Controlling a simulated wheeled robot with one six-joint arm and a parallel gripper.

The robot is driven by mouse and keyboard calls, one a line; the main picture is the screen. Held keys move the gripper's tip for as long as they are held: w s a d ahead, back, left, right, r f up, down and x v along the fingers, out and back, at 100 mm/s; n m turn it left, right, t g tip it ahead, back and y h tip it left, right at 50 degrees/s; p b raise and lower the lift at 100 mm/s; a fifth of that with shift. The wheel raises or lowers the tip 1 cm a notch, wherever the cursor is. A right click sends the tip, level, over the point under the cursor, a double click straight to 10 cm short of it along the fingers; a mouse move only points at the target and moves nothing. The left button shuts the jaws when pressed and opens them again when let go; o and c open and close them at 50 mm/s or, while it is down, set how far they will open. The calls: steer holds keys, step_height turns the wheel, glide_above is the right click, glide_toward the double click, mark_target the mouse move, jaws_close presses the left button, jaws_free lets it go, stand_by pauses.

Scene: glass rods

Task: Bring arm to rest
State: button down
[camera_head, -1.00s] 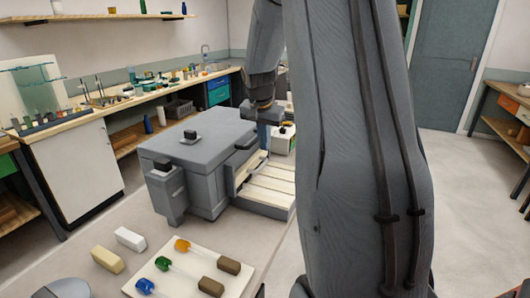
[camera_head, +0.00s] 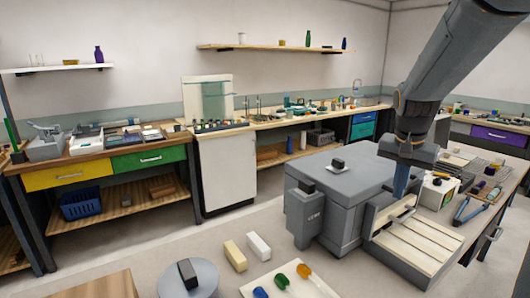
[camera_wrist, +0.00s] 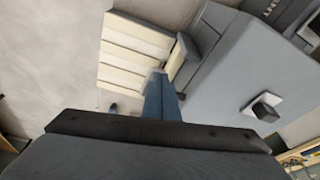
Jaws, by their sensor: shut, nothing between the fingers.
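My arm hangs down from the upper right in the head view. My gripper (camera_head: 401,184) points down at its end, its blue fingers shut and empty. The fingers appear by the front of a grey box-shaped machine (camera_head: 352,178), over or beside its open slatted cream tray (camera_head: 415,240). In the wrist view the closed fingers (camera_wrist: 160,92) lie between the slatted tray (camera_wrist: 130,50) and the grey machine (camera_wrist: 235,65). I cannot tell whether the fingers touch anything.
In front lie a white board (camera_head: 262,285) with coloured glass-tipped rods, a yellow block (camera_head: 235,256), a white block (camera_head: 258,246) and a round grey disc (camera_head: 188,280). A bench with tools (camera_head: 470,205) stands right. Cabinets line the back wall. Open floor (camera_head: 130,240) lies left.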

steer(key=s+a+f+n, duration=0.3)
steer(key=s+a+f, duration=0.1)
steer(key=s+a, duration=0.2)
steer(key=s+a+f+n+y, duration=0.1)
steer(key=s+a+f+n, duration=0.2)
steer(key=s+a, duration=0.3)
steer(key=s+a+f+n+g, duration=0.1)
steer(key=s+a+f+n, duration=0.2)
steer(key=s+a+f, duration=0.2)
steer(key=shift+s+a+f+y, duration=0.2)
steer(key=shift+s+a, duration=0.15)
steer(key=shift+a, duration=0.15)
steer(key=shift+s+a+f+y, duration=0.2)
steer(key=shift+s+a, duration=0.1)
steer(key=shift+a, duration=0.2)
